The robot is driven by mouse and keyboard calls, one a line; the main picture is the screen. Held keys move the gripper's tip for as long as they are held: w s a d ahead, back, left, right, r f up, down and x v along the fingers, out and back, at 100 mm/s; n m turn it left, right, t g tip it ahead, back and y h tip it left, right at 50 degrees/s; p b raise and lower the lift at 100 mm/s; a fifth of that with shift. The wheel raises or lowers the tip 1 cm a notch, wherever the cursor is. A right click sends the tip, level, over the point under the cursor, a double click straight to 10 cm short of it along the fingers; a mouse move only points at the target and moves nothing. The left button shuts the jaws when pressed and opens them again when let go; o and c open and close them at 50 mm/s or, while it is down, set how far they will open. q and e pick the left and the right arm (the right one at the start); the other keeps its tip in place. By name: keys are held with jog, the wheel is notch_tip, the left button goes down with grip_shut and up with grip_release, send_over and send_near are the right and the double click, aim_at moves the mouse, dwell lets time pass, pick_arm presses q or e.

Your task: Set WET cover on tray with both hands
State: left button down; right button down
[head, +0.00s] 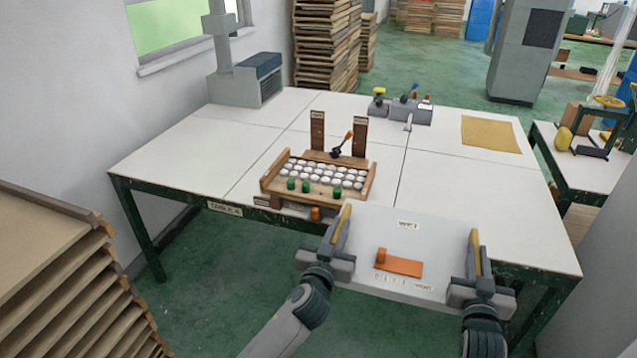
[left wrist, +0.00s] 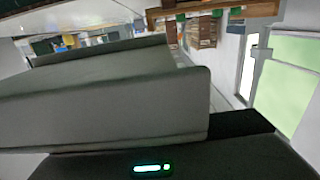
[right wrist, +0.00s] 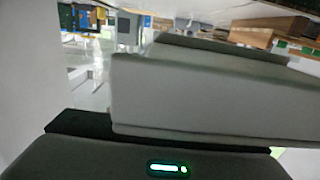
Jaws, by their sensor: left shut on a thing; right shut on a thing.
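The WET cover (head: 440,247) is a pale panel with a WET label and an orange handle-like piece on it. My left gripper (head: 340,232) is shut on its left side and my right gripper (head: 474,255) is shut on its right side. The cover is held at the table's front edge, to the right of the tray. The wooden tray (head: 371,182) sits on the table, holding rows of white round pieces and several green ones in front. Both wrist views are mostly filled by grey gripper parts, so the grip contact is hidden there.
The white table (head: 180,152) has clear room left of the tray. Two dark upright wooden posts (head: 317,130) and a black tool with an orange tip stand behind the tray. A tan mat (head: 490,134) lies at the back right. Stacked wooden trays (head: 60,270) stand at the left.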

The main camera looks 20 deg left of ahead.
jog(key=shift+s+f+b, duration=0.15)
jog(key=shift+f+b, duration=2.15)
jog(key=shift+f, duration=0.5)
jog(key=shift+r, duration=0.1)
